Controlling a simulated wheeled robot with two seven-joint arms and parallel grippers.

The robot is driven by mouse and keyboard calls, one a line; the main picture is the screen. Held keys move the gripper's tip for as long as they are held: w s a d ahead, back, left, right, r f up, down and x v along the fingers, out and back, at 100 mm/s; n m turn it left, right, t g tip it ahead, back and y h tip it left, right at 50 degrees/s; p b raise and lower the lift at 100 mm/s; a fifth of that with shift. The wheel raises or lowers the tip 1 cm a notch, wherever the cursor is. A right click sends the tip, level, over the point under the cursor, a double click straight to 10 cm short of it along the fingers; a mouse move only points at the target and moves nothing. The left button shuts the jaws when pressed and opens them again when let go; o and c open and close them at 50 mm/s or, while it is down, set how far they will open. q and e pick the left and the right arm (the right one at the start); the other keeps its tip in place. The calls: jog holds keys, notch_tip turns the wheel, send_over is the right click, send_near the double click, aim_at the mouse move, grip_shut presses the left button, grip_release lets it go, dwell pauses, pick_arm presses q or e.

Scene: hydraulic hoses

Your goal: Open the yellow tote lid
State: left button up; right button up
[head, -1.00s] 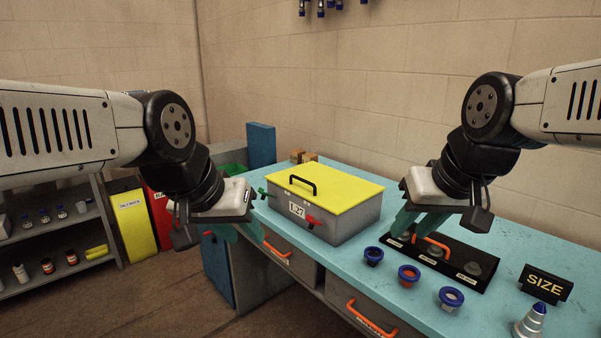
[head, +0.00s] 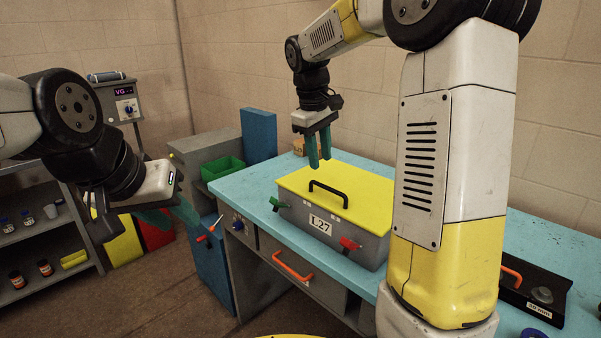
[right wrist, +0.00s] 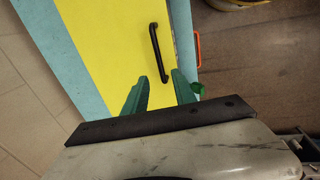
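The grey tote (head: 335,228) labelled L27 stands on the blue bench with its yellow lid (head: 365,197) shut. A black handle (head: 328,190) arches over the lid. A green clamp (head: 276,204) and a red clamp (head: 350,244) sit at the tote's front; I cannot tell how they are set. My right gripper (head: 319,166) points down above the lid's far left part, behind the handle and apart from it. Its green fingers are open and empty; the right wrist view shows the handle (right wrist: 158,52) beyond them. My left gripper (head: 190,228) is open and empty, left of the bench.
My right arm hides the tote's right end and part of the bench (head: 245,188). A black rack (head: 545,290) lies at right. A green bin (head: 222,168) and a blue panel (head: 259,135) stand behind left. Shelves (head: 40,245) are at far left.

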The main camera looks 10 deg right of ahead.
aim_at(323, 186)
jog(key=f, duration=0.2)
jog(key=d+f, duration=0.1)
jog(key=f, duration=0.4)
jog(key=shift+w+d+f, duration=0.1)
jog(key=shift+w+d, duration=0.05)
jog(key=shift+w, duration=0.25)
grip_shut()
dwell(1.0)
